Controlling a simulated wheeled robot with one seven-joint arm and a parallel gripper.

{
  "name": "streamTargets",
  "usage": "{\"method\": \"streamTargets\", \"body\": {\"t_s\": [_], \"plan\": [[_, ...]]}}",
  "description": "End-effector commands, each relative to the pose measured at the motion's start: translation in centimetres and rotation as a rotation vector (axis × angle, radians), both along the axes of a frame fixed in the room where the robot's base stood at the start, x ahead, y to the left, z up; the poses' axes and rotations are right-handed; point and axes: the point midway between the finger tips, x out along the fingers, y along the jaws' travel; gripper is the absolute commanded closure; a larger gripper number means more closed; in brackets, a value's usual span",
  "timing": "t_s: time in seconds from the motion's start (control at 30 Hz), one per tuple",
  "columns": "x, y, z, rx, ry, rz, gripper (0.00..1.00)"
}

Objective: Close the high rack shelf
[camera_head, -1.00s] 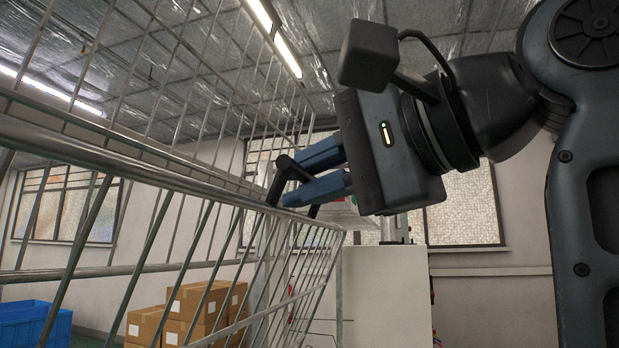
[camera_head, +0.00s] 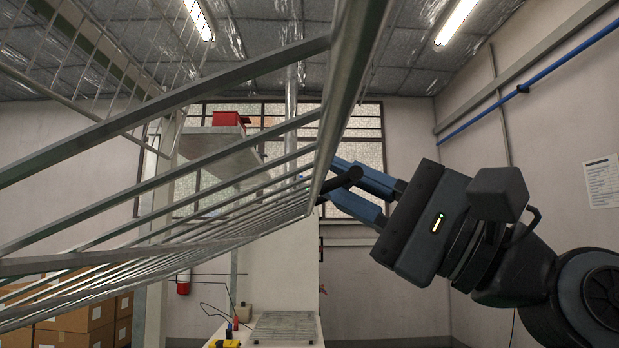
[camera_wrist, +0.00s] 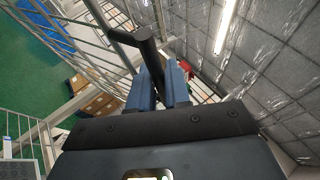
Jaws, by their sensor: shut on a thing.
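The high rack shelf is a grey wire panel of parallel metal bars (camera_head: 170,183) with a thick rounded edge rail (camera_head: 347,85). In the head view it fills the left and middle, seen close and at a steep slant. A short black handle (camera_head: 340,184) sticks out from the rail. My gripper (camera_head: 350,181), with blue fingers, is shut on the handle at the rail's right side. In the wrist view the black handle (camera_wrist: 148,52) runs in between the blue fingers (camera_wrist: 158,84). The exact contact is partly hidden. How far the shelf stands open I cannot tell.
Cardboard boxes (camera_head: 85,325) stand low at the left. A red bin (camera_head: 230,118) sits on a grey ledge behind the bars. A workbench (camera_head: 285,328) with small items is below. A blue pipe (camera_head: 565,65) runs along the right wall.

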Motion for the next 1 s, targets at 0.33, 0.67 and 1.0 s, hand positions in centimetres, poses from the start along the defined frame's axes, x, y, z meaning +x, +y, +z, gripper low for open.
{"method": "streamTargets", "body": {"t_s": [0.33, 0.67, 1.0], "plan": [[0.1, -2.1, -7.8, 0.211, 0.014, 0.001, 1.0], [0.1, -2.8, -12.3, 0.36, 0.021, 0.001, 1.0], [0.1, -2.9, -13.4, 0.418, 0.022, 0.001, 1.0]]}}
